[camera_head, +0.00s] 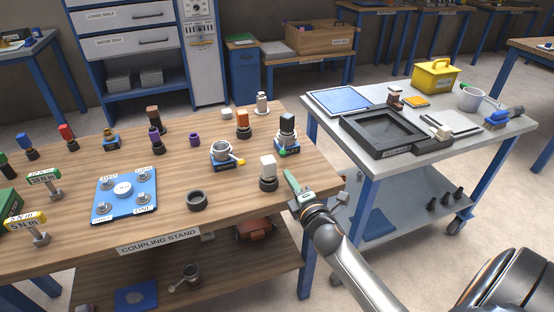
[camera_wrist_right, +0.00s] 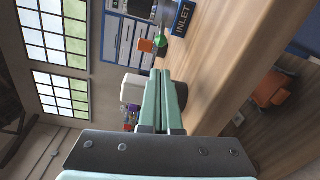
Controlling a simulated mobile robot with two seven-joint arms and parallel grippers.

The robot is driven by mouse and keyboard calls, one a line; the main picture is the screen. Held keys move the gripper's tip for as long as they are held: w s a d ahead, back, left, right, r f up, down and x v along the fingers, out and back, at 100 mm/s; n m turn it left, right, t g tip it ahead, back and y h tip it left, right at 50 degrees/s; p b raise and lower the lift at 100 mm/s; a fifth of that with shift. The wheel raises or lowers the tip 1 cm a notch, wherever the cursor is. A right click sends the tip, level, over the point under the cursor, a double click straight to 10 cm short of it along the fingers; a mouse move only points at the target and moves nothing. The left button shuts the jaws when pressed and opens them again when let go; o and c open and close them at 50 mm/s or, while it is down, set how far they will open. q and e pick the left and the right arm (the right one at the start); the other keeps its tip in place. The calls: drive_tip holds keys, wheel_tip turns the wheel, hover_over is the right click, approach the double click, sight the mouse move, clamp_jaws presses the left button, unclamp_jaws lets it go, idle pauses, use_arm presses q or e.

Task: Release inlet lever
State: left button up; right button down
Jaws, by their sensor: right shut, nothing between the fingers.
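The inlet coupling (camera_head: 287,132) stands upright near the right end of the wooden bench, a dark body with a grey block on top. A green ball (camera_head: 282,154), seemingly its lever's end, sits low at its front. In the right wrist view an INLET plate (camera_wrist_right: 183,17) is at the top, with the green ball (camera_wrist_right: 160,41) near it. My right gripper (camera_head: 289,175) is at the bench's front right edge, in front of the coupling and apart from it. Its pale green fingers (camera_wrist_right: 161,74) are closed together and empty. My left gripper is not in view.
A white-topped fitting (camera_head: 268,166) stands close left of my right gripper. A similar coupling (camera_head: 220,153) with a yellow-ended lever and a dark ring (camera_head: 197,201) are further left. A grey cart (camera_head: 450,150) with a black tray stands to the right, across a narrow gap.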

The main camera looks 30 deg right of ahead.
sight(284, 148)
drive_tip(key=x, duration=0.7)
drive_tip(key=shift+w+d+b, duration=0.15)
drive_tip(key=shift+w+b, duration=0.25)
drive_tip(key=shift+w, duration=0.4)
drive_tip(key=shift+w+d, duration=0.2)
drive_tip(key=shift+w, duration=0.25)
drive_tip(key=shift+s+d, duration=0.1)
drive_tip(key=shift+s, duration=0.05)
drive_tip(key=shift+s+d+n+y+p, duration=0.15)
drive_tip(key=shift+n+y+p, duration=0.15)
drive_tip(key=shift+n+y, duration=0.1)
